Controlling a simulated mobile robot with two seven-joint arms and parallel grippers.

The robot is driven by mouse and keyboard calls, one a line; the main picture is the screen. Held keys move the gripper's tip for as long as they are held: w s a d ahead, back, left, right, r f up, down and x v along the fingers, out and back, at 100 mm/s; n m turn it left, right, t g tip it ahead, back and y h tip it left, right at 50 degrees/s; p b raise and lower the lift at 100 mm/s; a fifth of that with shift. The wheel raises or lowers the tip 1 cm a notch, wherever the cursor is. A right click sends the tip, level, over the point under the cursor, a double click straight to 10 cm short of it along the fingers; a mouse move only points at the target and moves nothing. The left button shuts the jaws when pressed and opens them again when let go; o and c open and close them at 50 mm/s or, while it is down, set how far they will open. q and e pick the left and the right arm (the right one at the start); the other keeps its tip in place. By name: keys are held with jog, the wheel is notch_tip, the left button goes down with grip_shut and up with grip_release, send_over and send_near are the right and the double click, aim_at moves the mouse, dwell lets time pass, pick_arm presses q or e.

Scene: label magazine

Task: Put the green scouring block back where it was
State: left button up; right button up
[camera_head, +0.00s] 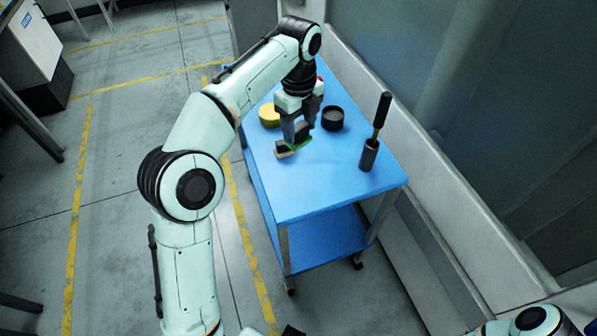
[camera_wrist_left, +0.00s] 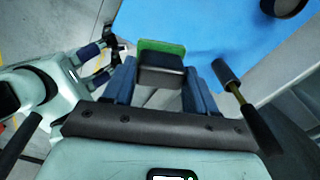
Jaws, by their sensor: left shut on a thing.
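My left gripper (camera_head: 295,138) is shut on the green scouring block (camera_head: 303,145) near the left edge of the blue table top (camera_head: 300,190). In the left wrist view the block (camera_wrist_left: 161,68) sits between the two fingers of my left gripper (camera_wrist_left: 161,82), with a green layer at its far side and a dark body. Whether it touches the table I cannot tell. A tan piece (camera_head: 283,151) shows beside the block in the head view, partly hidden by it.
A yellow round thing (camera_head: 269,115) and a dark round container (camera_head: 332,118) stand behind the gripper. A red thing (camera_head: 319,81) is mostly hidden. The near table top is clear.

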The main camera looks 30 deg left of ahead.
pick_arm(q)
jog(key=shift+s+f+b, duration=0.15)
jog(key=shift+f+b, duration=2.4)
jog(key=shift+f, duration=7.35)
pick_arm(e)
jog(key=s+f, duration=0.3)
jog(key=f, duration=0.3)
pick_arm(q)
jog(key=o, duration=1)
jog(key=shift+c, duration=0.2)
jog(key=shift+r, duration=0.1)
notch_tip(320, 180, up, 12)
jog(key=p, duration=0.2)
pick_arm(e)
jog(key=r, duration=0.1)
jog(key=w+r, duration=0.1)
jog(key=shift+w+r, duration=0.15)
jog(key=shift+r, duration=0.25)
